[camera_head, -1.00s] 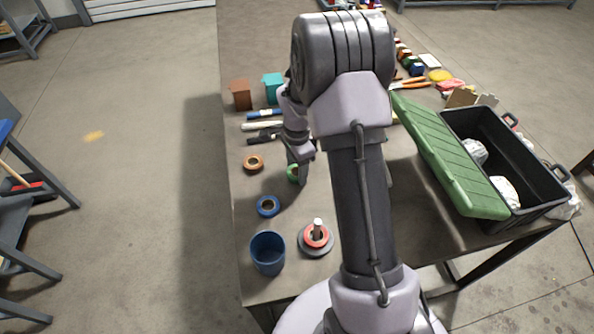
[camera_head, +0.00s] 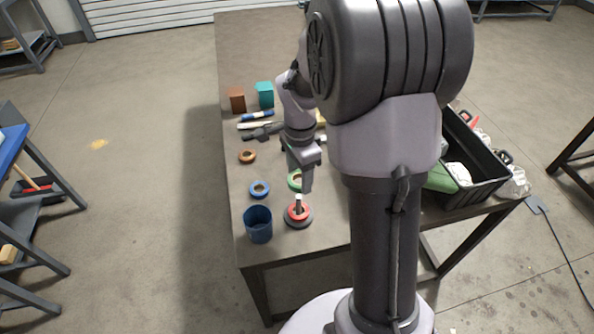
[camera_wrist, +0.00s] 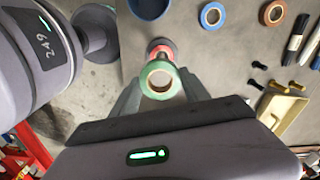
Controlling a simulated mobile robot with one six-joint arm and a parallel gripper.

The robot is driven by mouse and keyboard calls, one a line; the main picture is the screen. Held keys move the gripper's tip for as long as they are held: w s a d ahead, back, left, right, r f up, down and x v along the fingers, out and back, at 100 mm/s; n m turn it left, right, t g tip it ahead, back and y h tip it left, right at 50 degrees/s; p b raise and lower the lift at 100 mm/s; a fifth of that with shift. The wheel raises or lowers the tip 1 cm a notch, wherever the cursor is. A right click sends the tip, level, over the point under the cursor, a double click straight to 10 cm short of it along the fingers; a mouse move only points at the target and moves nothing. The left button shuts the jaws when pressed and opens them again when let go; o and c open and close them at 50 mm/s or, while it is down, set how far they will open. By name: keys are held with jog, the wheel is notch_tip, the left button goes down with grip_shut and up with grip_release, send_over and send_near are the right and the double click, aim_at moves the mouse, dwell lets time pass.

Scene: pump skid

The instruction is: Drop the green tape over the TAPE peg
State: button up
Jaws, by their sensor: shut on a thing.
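The green tape (camera_wrist: 145,79) is a ring held between the two fingers of my gripper (camera_wrist: 161,88). In the head view the green tape (camera_head: 293,182) is partly hidden by my gripper (camera_head: 304,178). The TAPE peg (camera_head: 298,201) is a pale upright post on a round dark base. A red tape ring (camera_head: 302,213) sits around it. In the wrist view the red tape (camera_wrist: 161,48) shows just beyond the green ring, which covers part of the base. The green tape is apart from the peg, above and just behind it in the head view.
A blue cup (camera_head: 258,226) stands left of the peg. Blue tape (camera_head: 259,189) and orange tape (camera_head: 247,156) lie on the table (camera_head: 235,60). Markers (camera_head: 255,125) and two small boxes lie farther back. A black crate (camera_head: 482,180) stands at right, partly hidden by my arm.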

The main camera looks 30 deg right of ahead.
aim_at(299, 197)
jog(key=shift+w+d+f+b, duration=0.1)
jog(key=shift+w+f+b, duration=0.05)
jog(key=shift+f+b, duration=1)
jog(key=shift+w+f+b, duration=0.15)
jog(key=shift+f+b, duration=0.6)
jog(key=shift+f, duration=0.7)
jog(key=shift+f, duration=0.1)
jog(key=shift+f+b, duration=0.35)
jog(key=shift+b, duration=0.15)
jog(key=o, duration=1.3)
jog(key=shift+r, duration=0.1)
jog(key=shift+c, duration=0.2)
notch_tip(299, 197, up, 17)
jog(key=p, duration=0.7)
jog(key=shift+r, duration=0.2)
